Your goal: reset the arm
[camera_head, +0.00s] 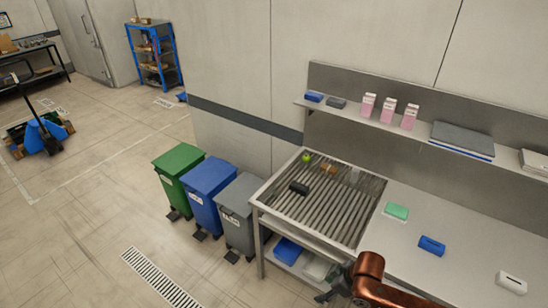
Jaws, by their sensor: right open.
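My right arm (372,280), copper-coloured, comes in at the bottom right. Its dark right gripper (326,291) is open, at the front edge of the roller table, in front of the lower shelf. I see nothing between its fingers, though the gripper is small and partly hidden by the arm. My left gripper and left arm are not in view.
The roller table (335,222) carries a black item (299,188), a brown one (328,168) and a green round one (306,157). The counter (462,268) at right holds small boxes. Green (178,160), blue (208,178) and grey (238,195) bins stand left. Floor in front is clear.

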